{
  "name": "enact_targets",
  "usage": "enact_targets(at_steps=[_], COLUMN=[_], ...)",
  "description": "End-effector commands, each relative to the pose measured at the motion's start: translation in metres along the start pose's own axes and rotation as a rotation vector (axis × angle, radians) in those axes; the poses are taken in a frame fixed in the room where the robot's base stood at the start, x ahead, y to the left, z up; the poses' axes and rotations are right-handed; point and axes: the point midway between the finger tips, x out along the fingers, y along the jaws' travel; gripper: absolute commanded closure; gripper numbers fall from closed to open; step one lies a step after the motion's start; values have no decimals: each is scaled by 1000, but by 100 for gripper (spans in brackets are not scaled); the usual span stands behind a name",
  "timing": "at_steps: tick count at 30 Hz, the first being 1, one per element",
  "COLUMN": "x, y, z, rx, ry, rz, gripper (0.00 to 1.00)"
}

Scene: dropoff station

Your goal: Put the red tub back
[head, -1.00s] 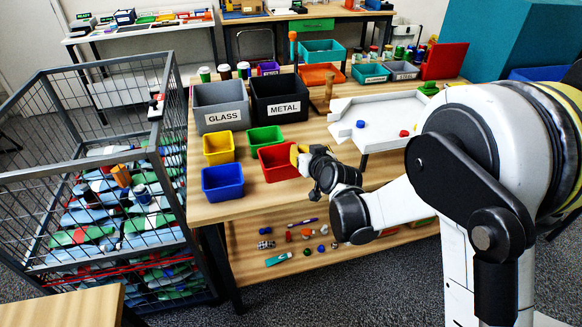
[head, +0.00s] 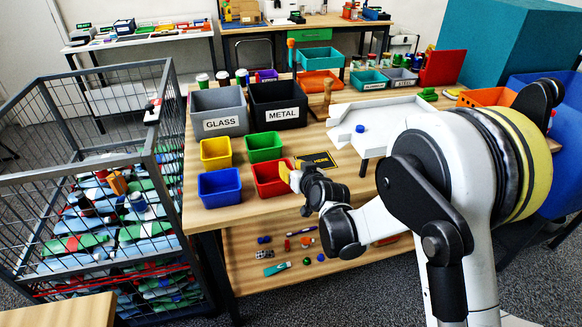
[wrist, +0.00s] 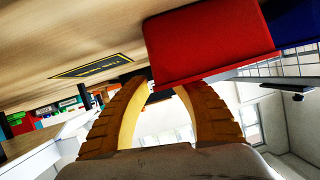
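The red tub (head: 270,181) stands upright on the wooden table, right of the blue tub (head: 220,188) and in front of the green tub (head: 264,149). It looks empty. My gripper (head: 287,170) is at the tub's right rim. In the wrist view the tub (wrist: 208,42) lies just beyond the fingertips, and my two yellow fingers (wrist: 163,88) stand apart with a gap between them. I cannot tell whether a finger still touches the rim. A dark mat with yellow lettering (head: 317,160) lies bare to the right of the tub; it also shows in the wrist view (wrist: 95,67).
A yellow tub (head: 215,153) stands behind the blue one. The GLASS bin (head: 219,124) and METAL bin (head: 281,113) are farther back. A white tray (head: 365,125) is right of the mat. A wire cage (head: 155,165) stands left of the table. Small items lie on the lower shelf.

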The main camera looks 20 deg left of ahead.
Motion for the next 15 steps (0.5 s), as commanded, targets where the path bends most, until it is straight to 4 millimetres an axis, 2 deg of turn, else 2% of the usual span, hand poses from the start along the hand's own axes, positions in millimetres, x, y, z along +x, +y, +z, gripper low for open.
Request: enact_targets(at_steps=[9,11,15], x=[-2,-9,-37], y=[0,0,-1], z=[-3,-3,-4], rx=[0,0,1], ry=[0,0,0], rz=[0,0,0], gripper=[73,73,73])
